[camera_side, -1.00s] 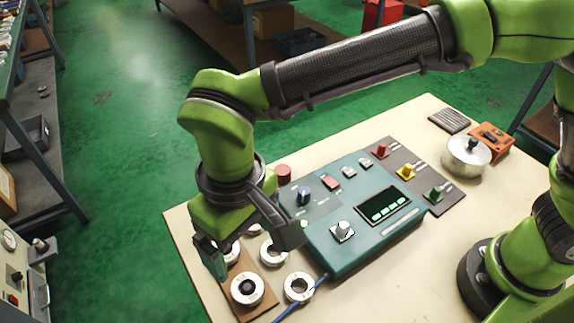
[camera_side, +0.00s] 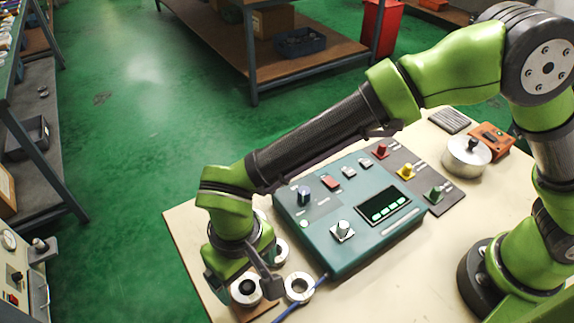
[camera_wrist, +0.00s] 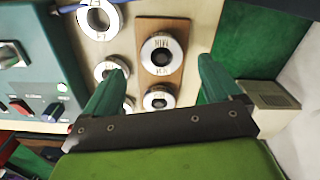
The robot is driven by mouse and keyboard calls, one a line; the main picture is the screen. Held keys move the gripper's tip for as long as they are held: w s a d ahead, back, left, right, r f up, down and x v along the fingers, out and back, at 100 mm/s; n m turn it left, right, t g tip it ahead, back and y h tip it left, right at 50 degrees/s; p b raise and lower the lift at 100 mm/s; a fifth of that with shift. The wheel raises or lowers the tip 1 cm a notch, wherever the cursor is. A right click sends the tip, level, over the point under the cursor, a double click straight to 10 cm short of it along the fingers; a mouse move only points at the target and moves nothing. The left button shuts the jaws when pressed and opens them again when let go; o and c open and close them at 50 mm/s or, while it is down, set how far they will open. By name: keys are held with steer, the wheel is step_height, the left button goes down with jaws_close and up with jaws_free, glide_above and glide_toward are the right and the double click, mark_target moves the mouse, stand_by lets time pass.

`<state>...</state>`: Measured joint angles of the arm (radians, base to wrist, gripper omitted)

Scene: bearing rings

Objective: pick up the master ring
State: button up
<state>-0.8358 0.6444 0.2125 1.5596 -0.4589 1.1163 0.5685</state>
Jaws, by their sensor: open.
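A silver ring with a dark centre and small lettering (camera_wrist: 148,50) sits on a brown board (camera_wrist: 190,32); in the side view this ring (camera_side: 240,298) is partly behind my gripper. A second dark-centred ring (camera_wrist: 149,103) lies on the same board, closer to the gripper body in the wrist view. The lettering is too small to read surely, so I cannot tell which is the master ring. My gripper (camera_wrist: 162,66) is open and empty, its fingers on either side of the first ring in the wrist view. It is low over the board (camera_side: 262,311) in the side view.
Loose rings lie beside the board, one by the blue cable (camera_side: 298,298) and one close to the gripper (camera_side: 283,255). A teal control box (camera_side: 325,262) stands right of them. A lidded metal pot (camera_side: 466,165) is at the far right. Green floor lies beyond the table's left edge.

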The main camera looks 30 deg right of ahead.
mark_target(247, 287)
step_height(247, 287, down, 4)
steer(key=shift+a+f, duration=0.1)
steer(key=shift+f, duration=0.15)
steer(key=shift+c, duration=0.3)
steer(key=c, duration=1.3)
steer(key=shift+r, duration=0.15)
